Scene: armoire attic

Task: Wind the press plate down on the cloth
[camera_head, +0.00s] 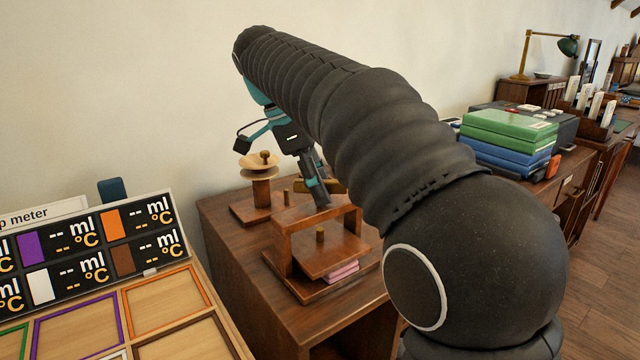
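A wooden press (283,257) with an upright frame and a crossbar stands on the brown cabinet. Its flat press plate (322,262) sits low in the frame. A short wooden peg or screw end (320,237) stands on the plate. A folded pink cloth (342,272) shows under the plate's front right edge; the rest of it is hidden. A light-brown wooden bar, perhaps the press handle (333,186), shows behind my fingers above the crossbar. My gripper (319,194) points down at the crossbar. Its fingers look close together, but whether they hold the bar is unclear.
A wooden stand with pale round discs (262,172) is left of the gripper. A meter panel (90,250) and a tray with coloured frames (170,300) fill the lower left. Green and blue boxes (508,140) are stacked at right. My arm hides much of the middle.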

